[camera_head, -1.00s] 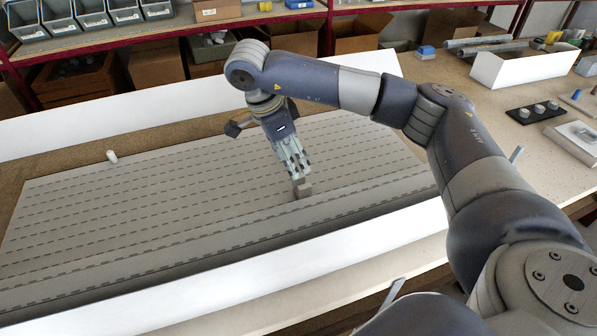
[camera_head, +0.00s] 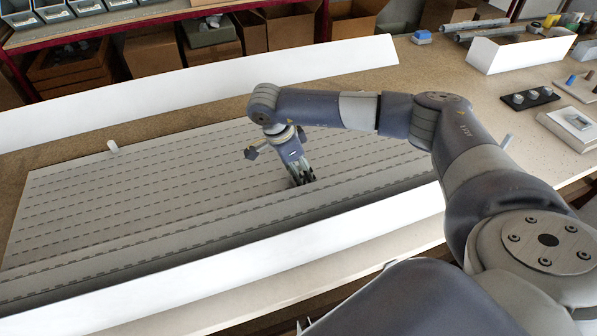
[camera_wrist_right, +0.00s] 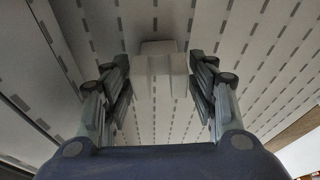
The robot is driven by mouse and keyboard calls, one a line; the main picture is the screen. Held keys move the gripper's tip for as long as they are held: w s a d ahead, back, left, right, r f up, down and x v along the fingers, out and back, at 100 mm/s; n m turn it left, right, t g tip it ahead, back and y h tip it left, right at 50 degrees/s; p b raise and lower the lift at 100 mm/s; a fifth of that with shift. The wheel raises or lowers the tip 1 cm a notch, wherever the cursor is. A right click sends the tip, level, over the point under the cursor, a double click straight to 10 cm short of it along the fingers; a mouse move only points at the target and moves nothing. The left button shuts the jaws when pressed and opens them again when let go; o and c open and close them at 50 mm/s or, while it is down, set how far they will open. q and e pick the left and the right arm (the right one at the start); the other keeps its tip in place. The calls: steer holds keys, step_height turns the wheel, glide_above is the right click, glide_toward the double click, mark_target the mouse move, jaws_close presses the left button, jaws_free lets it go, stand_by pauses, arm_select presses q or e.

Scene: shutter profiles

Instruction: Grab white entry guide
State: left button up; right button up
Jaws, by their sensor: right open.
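The white entry guide (camera_wrist_right: 160,72) shows in the right wrist view as a small pale block on the slatted shutter panel. It lies between the two fingers of my right gripper (camera_wrist_right: 158,85), with a gap on each side. In the head view my right gripper (camera_head: 302,179) points down close over the panel near its front ridge, and it hides the guide. The right gripper is open and holds nothing. My left gripper is not in view.
The shutter panel (camera_head: 150,195) lies on the workbench between a long white board at the back (camera_head: 200,85) and one at the front (camera_head: 260,263). A small white peg (camera_head: 113,147) stands at the panel's back left. A white box (camera_head: 520,55) stands at the back right.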

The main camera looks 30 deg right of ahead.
steer(key=shift+f, duration=0.1)
steer(key=shift+c, duration=0.8)
steer(key=c, duration=0.4)
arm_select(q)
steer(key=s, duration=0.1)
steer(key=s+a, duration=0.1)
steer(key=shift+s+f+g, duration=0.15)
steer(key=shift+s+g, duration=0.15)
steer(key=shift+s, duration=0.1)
arm_select(e)
steer(key=shift+c, duration=0.5)
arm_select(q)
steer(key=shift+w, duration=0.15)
